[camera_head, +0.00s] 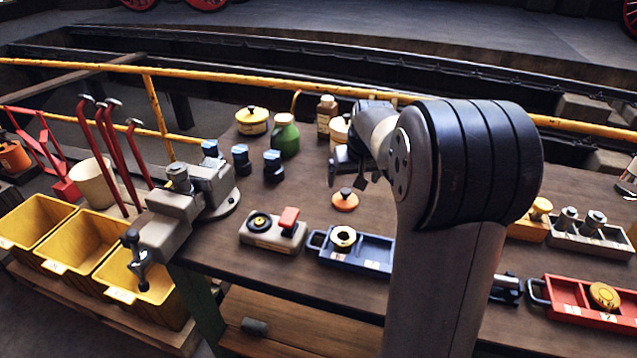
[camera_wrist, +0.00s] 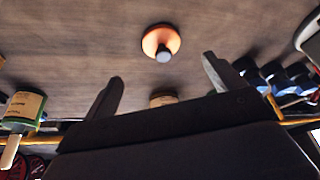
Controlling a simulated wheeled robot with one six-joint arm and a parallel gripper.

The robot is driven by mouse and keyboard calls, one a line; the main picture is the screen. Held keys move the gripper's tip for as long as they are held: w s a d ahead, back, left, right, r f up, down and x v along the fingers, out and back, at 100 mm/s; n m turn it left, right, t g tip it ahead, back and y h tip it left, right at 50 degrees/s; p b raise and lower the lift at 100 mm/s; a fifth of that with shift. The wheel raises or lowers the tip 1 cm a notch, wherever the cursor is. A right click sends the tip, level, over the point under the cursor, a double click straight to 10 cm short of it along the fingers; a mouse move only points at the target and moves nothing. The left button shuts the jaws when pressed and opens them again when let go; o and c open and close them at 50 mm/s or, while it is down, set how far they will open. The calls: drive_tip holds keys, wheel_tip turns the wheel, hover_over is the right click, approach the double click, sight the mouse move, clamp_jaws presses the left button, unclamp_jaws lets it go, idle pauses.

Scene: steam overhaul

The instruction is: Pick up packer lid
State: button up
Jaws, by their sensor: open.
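My gripper (camera_head: 345,172) hangs above and behind the lid in the head view, partly hidden by my own arm. In the wrist view my gripper (camera_wrist: 163,72) has its two fingers wide apart and holds nothing.
A blue tray (camera_head: 375,250) and a grey block with a red part (camera_head: 272,236) stand in front of the lid. A green bottle (camera_head: 285,138), a brown bottle (camera_head: 326,115) and a yellow lidded pot (camera_head: 252,122) stand behind. A vise (camera_head: 190,205) is left.

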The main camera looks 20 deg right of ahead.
sight(346, 193)
drive_tip(key=x, duration=0.2)
drive_tip(key=w+x, duration=0.1)
drive_tip(key=x, duration=0.2)
drive_tip(key=shift+p+x, duration=0.6)
drive_tip(key=shift+x, duration=2.3)
